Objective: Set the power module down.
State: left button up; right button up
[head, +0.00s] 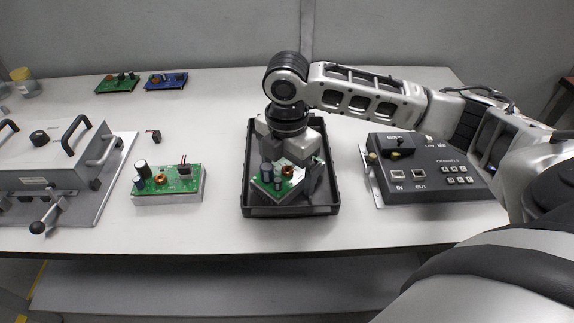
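The power module (268,187), a green circuit board with dark capacitors and a copper coil on a pale base, is at the black tray (290,211) in the middle of the table. It sits turned at an angle within the tray's outline. Whether its base touches the tray floor I cannot tell. My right gripper (296,160) points down over the tray, right at the module, and hides its back part. The fingertips are partly hidden, so their grip is unclear. My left gripper is not in view.
A similar green module (168,184) lies left of the tray. A grey fixture with handles (50,170) stands at the far left, a dark control box (425,165) at right. Small green (117,84) and blue (166,81) boards lie at the back. The table front between them is clear.

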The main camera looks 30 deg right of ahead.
aim_at(287, 166)
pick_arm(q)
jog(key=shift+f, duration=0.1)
pick_arm(e)
jog(key=shift+r, duration=0.1)
pick_arm(q)
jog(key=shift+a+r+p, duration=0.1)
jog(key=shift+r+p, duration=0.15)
jog(key=shift+p, duration=0.7)
pick_arm(e)
notch_tip(287, 166, up, 12)
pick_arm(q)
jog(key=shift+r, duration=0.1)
